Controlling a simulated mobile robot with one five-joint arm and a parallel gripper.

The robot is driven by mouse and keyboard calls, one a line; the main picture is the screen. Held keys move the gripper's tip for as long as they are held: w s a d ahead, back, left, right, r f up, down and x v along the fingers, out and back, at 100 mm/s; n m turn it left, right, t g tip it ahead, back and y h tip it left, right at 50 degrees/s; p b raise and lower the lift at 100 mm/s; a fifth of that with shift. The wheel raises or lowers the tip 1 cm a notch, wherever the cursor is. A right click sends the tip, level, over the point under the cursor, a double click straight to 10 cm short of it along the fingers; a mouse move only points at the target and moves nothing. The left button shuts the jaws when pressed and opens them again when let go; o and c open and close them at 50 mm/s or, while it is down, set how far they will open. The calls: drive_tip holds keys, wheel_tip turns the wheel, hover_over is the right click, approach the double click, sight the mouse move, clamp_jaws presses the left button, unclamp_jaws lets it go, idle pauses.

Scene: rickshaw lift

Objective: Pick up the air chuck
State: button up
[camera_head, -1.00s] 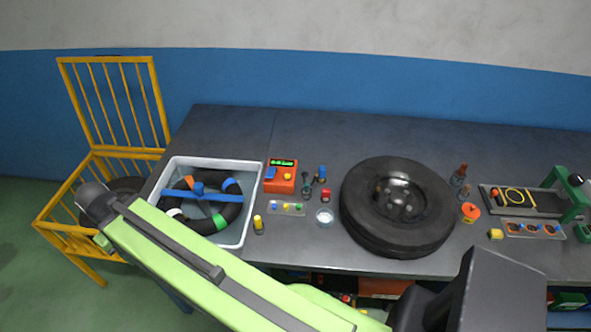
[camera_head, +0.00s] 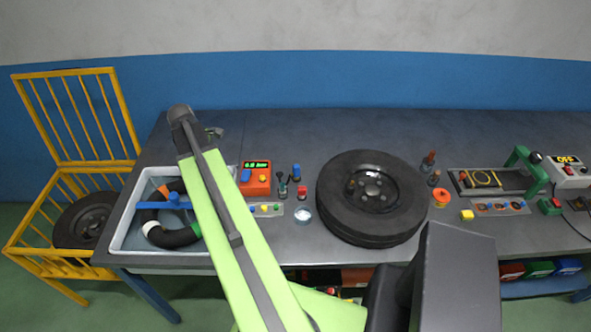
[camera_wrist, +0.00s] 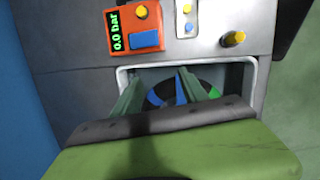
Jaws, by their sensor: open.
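A small dark upright tool (camera_head: 282,184) stands right of the orange gauge box, and a blue-topped piece (camera_head: 296,173) stands beside it. Either may be the air chuck; I cannot tell which at this size. My gripper's two green fingers (camera_wrist: 160,86) are apart and empty in the wrist view, above the white tub. In the head view a fingertip (camera_head: 214,133) shows past my arm's end, left of these pieces. The wrist view does not clearly show either piece.
The orange gauge box (camera_head: 257,178) also shows in the wrist view (camera_wrist: 122,34). The white tub (camera_head: 122,228) holds a black ring with a blue bar. A large tyre (camera_head: 340,216) lies right of the small parts. A yellow cage (camera_head: 75,120) stands left. The back of the bench is clear.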

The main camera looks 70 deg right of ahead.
drive_tip(key=s+d+r+n+g, duration=0.2)
drive_tip(key=s+d+n, duration=0.1)
drive_tip(key=s+d, duration=1.35)
drive_tip(key=b, duration=1.1)
approach(296, 166)
drive_tip(key=x, duration=0.5)
drive_tip(key=shift+s+a+f, duration=0.15)
drive_tip(key=shift+s+f, duration=0.05)
drive_tip(key=shift+f, duration=0.05)
drive_tip(key=b+x, duration=0.5)
drive_tip(key=shift+w+f, duration=0.1)
drive_tip(key=shift+f, duration=0.1)
drive_tip(key=shift+r, duration=0.2)
clamp_jaws()
